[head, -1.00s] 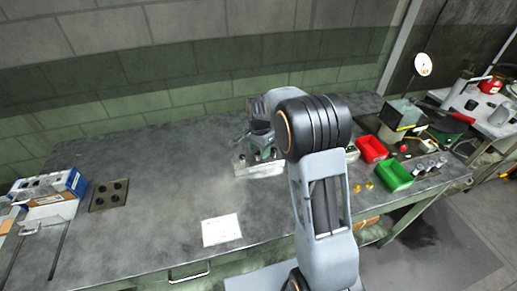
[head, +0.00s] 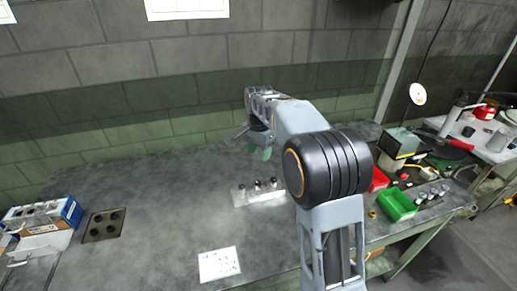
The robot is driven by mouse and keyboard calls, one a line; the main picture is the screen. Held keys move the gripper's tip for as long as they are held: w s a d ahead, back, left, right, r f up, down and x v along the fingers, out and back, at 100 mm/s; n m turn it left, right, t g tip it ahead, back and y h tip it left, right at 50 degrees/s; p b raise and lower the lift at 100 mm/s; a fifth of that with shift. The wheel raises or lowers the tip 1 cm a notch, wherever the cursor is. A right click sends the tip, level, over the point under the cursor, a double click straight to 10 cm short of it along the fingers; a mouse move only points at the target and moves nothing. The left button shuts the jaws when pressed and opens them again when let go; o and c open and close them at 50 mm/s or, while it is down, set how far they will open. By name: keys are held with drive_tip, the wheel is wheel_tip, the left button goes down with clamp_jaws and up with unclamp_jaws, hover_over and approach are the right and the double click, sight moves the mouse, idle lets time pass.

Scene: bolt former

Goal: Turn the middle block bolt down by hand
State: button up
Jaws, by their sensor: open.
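A pale metal block (head: 240,198) sits on the workbench near the middle of the head view. Several dark bolts stand in a row along its top, and the middle bolt (head: 257,186) shows between its neighbours. How far each bolt is screwed in is too small to tell. My gripper (head: 259,153) is open and above the block, clear of the bolts. Its fingers are small and partly hidden by the wrist. My forearm covers the area right of the block.
A white sheet (head: 219,265) lies on the bench front. A dark plate with holes (head: 103,226) and a blue-and-white box (head: 45,217) are at left. A green bin (head: 396,206) and a red bin (head: 379,180) stand at right. The left middle of the bench (head: 165,205) is clear.

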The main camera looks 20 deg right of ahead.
drive_tip(key=shift+r, duration=0.45)
